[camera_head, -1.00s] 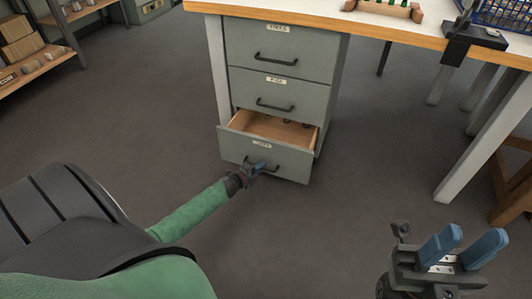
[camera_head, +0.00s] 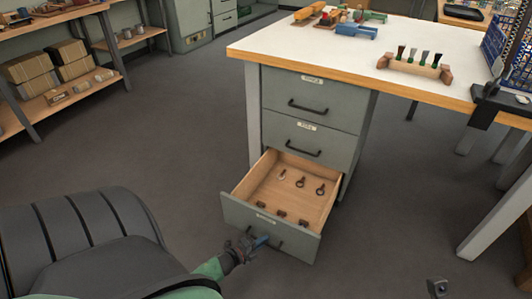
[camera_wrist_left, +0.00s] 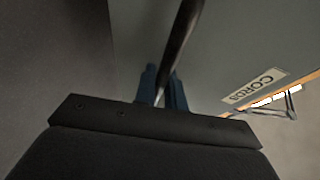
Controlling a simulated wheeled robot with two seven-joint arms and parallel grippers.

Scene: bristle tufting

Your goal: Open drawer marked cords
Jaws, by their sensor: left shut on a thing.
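The bottom drawer (camera_head: 268,225) of the grey cabinet under the workbench is pulled well out. Its label (camera_wrist_left: 257,87) reads CORDS in the left wrist view. Several small dark pieces lie on its wooden floor. My left gripper (camera_head: 260,241) is at the drawer's front and shut on its black bar handle (camera_head: 279,246). In the left wrist view the handle (camera_wrist_left: 182,45) runs between the blue fingers.
Two closed drawers (camera_head: 305,105) sit above the open one. The white workbench top (camera_head: 300,48) holds a wooden brush rack (camera_head: 415,68) and tools. A shelf with boxes (camera_head: 60,70) stands at the left. The floor left of the cabinet is clear.

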